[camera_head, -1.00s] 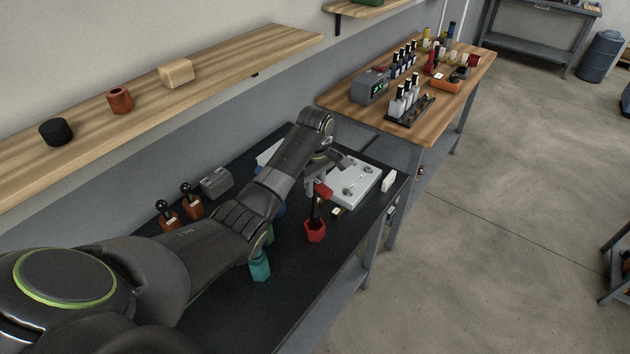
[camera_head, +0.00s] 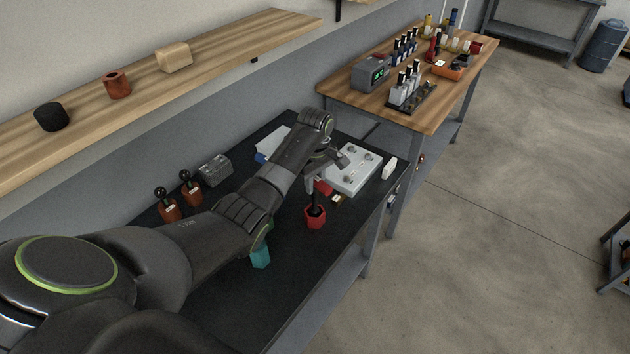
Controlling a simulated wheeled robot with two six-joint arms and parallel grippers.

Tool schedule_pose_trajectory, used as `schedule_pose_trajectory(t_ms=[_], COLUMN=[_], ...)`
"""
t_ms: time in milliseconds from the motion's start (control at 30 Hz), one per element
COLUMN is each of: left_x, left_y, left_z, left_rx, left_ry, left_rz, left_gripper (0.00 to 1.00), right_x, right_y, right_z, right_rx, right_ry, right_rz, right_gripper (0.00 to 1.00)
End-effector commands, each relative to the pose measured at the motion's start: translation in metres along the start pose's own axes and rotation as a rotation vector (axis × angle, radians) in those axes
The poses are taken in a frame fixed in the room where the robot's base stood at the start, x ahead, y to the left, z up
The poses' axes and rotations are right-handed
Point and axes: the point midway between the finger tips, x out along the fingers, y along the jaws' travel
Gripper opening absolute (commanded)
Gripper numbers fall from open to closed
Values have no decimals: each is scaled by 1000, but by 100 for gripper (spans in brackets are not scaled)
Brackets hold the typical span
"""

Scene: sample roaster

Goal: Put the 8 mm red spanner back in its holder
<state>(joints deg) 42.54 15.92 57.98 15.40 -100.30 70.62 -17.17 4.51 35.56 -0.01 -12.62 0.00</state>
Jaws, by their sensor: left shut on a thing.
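My left gripper (camera_head: 312,190) reaches down over the black bench (camera_head: 290,265) and is shut on the red spanner (camera_head: 322,187). Its red part shows beside the fingers, and the rest is mostly hidden by my gripper. A red six-sided holder (camera_head: 315,222) stands on the bench directly below. A dark part (camera_head: 316,210) shows at the holder's mouth, under the fingers. I cannot tell how deep it sits or read any size marking. My right gripper is not in view.
A teal holder (camera_head: 261,257) stands nearer me, partly behind my arm. A pale box with knobs (camera_head: 352,172) is just beyond. Two brown holders with black-knobbed tools (camera_head: 168,209) and a grey box (camera_head: 215,168) stand left. The bench's front right is clear.

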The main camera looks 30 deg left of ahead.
Motion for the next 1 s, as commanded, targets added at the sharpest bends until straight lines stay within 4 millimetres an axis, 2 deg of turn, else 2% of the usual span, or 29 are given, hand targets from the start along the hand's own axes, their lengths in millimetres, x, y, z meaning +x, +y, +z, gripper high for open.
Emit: schedule_pose_trajectory(t_ms=[333,1000], left_x=[1,21], left_y=[0,0], left_z=[0,0], left_rx=[0,1], left_ry=[1,1], left_rz=[1,0], left_gripper=[0,0], right_x=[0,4], right_y=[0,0], right_z=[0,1], right_rx=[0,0], right_ry=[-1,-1], right_rz=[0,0], right_gripper=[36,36])
